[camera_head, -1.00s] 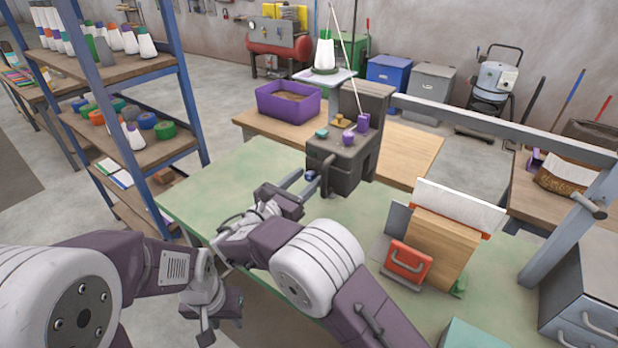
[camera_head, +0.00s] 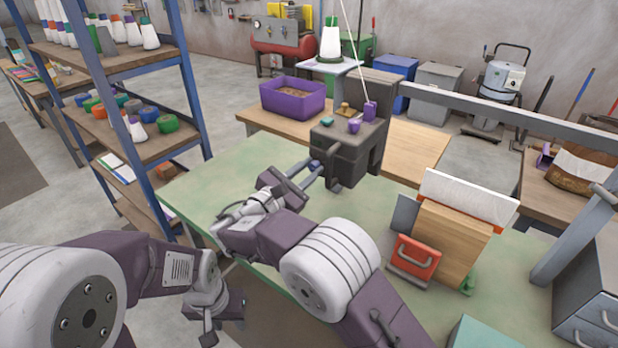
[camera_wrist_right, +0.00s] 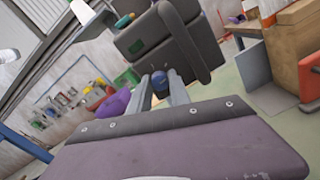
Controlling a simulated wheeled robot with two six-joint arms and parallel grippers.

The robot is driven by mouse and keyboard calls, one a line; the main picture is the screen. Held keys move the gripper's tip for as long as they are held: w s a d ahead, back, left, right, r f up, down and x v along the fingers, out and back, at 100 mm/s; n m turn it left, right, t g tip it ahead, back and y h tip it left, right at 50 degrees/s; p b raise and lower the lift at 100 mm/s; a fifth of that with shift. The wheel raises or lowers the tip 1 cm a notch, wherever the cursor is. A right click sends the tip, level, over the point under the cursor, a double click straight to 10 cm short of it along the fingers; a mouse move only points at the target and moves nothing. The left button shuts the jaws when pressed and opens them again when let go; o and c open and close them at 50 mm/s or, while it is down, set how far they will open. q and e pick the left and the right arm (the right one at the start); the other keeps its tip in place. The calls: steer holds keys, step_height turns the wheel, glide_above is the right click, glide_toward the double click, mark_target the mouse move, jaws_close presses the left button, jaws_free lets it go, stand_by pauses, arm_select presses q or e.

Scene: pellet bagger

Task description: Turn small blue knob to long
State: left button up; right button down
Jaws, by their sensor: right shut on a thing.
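The small blue knob (camera_wrist_right: 159,82) sits on the lower front of the dark grey machine (camera_head: 350,145). My right gripper (camera_head: 314,168) reaches to the machine's front, and its two grey fingers are shut on the knob, one on each side in the right wrist view. The knob's marks and pointer are too small or hidden to read. In the head view the knob (camera_head: 314,163) is mostly covered by the fingertips. My left gripper (camera_head: 224,328) hangs low at the table's near left edge, pointing down, with its fingers apart and empty.
On the machine's top are a teal button (camera_head: 327,122) and a purple knob (camera_head: 354,126). A dark handle (camera_head: 333,168) stands close beside my right fingers. A purple bin (camera_head: 293,97) is behind. A wooden block with an orange front (camera_head: 414,258) stands right. The shelf (camera_head: 150,150) is left.

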steer(key=m+b, duration=0.4)
steer(key=shift+f, duration=0.35)
steer(key=shift+r+m+b, duration=0.1)
steer(key=shift+m+b, duration=1)
steer(key=shift+b, duration=0.1)
steer(key=shift+r+m+b, duration=0.15)
steer(key=shift+m+b, duration=0.4)
steer(key=shift+m, duration=0.15)
steer(key=shift+r, duration=0.1)
steer(key=c, duration=1.4)
jaws_free()
steer(key=shift+o, duration=1)
steer(key=shift+w, duration=0.15)
